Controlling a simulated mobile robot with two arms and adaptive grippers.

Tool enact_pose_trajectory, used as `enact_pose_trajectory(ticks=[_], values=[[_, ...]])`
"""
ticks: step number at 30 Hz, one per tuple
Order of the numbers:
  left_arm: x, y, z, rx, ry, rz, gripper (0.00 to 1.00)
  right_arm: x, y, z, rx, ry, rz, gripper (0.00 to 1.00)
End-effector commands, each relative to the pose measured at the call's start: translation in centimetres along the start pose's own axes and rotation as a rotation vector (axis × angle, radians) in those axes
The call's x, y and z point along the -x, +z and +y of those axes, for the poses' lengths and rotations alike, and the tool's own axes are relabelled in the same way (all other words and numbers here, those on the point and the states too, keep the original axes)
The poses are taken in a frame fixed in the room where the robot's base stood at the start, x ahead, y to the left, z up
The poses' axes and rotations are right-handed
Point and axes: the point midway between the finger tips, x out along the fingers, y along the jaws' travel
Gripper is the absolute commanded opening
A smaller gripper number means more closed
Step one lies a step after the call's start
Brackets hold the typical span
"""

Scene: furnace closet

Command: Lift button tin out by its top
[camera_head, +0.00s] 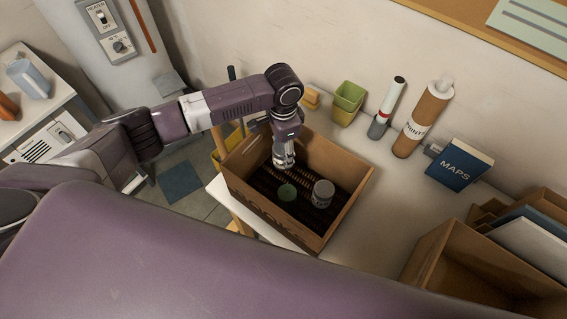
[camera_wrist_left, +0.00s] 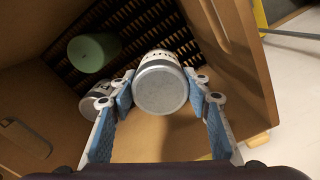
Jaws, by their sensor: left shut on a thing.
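A wooden crate (camera_head: 342,222) with a dark ribbed floor stands on the pale worktop. My left gripper (camera_head: 284,158) reaches down into it near its back left part. In the left wrist view, its blue-padded fingers (camera_wrist_left: 162,98) are shut on either side of the top of a grey tin with a white label, the button tin (camera_wrist_left: 160,84). The label is only partly readable. I cannot tell how far the held tin is above the floor. My right gripper is not in view.
Behind the crate stand a green and yellow cup (camera_head: 348,101), a red-and-white tube (camera_head: 390,101) and a brown tube (camera_head: 424,124). A blue maps box (camera_head: 460,164) is to the right. Another open box (camera_head: 430,255) is at front right. The worktop between is clear.

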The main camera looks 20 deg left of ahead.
Motion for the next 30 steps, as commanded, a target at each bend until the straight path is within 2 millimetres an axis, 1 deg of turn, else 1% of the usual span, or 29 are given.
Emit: enact_pose_trajectory(ticks=[1, 3, 15, 17, 30], values=[[0.9, 0.0, 0.0, 0.0, 0.0, 0.001, 0.15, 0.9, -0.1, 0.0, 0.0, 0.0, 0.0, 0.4], [1.4, 0.0, 0.0, 0.0, 0.0, 0.001, 0.15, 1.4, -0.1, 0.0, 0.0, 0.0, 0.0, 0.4], [4.4, 0.0, -0.1, 0.001, -0.001, 0.001, 0.15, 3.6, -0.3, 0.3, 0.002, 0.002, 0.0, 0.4], [4.6, -0.1, -0.1, 0.0, -0.001, 0.003, 0.15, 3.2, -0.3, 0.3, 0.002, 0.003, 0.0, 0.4], [8.1, -0.1, -0.1, 0.0, -0.002, 0.003, 0.15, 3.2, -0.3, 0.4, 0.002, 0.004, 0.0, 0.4]])
